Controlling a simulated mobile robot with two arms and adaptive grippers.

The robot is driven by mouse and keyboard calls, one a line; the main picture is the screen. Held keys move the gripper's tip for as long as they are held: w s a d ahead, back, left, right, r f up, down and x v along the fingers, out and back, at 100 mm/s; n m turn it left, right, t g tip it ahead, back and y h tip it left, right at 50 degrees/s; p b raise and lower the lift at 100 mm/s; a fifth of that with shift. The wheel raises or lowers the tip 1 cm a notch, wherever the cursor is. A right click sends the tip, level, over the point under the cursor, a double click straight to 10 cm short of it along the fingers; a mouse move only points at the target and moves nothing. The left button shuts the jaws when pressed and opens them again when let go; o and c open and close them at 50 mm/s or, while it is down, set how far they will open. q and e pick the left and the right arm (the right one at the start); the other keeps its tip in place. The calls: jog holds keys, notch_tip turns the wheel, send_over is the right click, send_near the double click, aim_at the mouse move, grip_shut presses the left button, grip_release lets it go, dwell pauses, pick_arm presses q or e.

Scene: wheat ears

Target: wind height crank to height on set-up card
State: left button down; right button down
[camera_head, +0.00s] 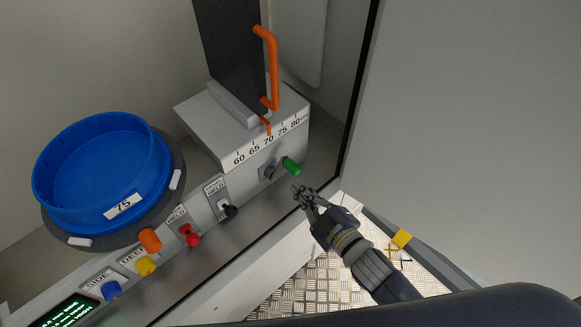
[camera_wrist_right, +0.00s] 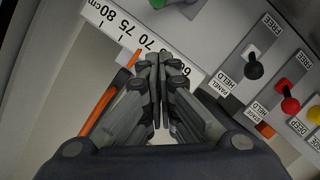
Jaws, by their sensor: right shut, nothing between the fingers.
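The height crank has a green handle (camera_head: 291,165) on a grey hub, on the front of the grey machine housing. Above it, a white scale (camera_head: 268,142) runs from 60 to 80 cm. A small orange pointer (camera_head: 267,126) stands at about 70. A white label reading 75 (camera_head: 123,206) is on the blue round tub (camera_head: 90,150); I cannot tell whether it is the set-up card. My right gripper (camera_head: 303,190) is shut and empty, just below and right of the green handle, apart from it. In the wrist view its fingers (camera_wrist_right: 153,62) meet. My left gripper is not in view.
A black lever (camera_head: 229,211), red lever (camera_head: 190,236), yellow knob (camera_head: 146,266) and blue knob (camera_head: 110,290) line the panel. A green-lit screen (camera_head: 65,312) is lower left. An orange bent handle (camera_head: 273,65) rises behind the scale. A grey wall (camera_head: 470,130) stands right.

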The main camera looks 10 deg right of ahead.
jog(key=w+a+f+p, duration=0.2)
jog(key=w+f, duration=0.3)
jog(key=w, duration=0.5)
jog(key=shift+w+d+m+p, duration=0.35)
jog(key=shift+d+m, duration=0.1)
jog(key=shift+m, duration=0.25)
dwell(0.5)
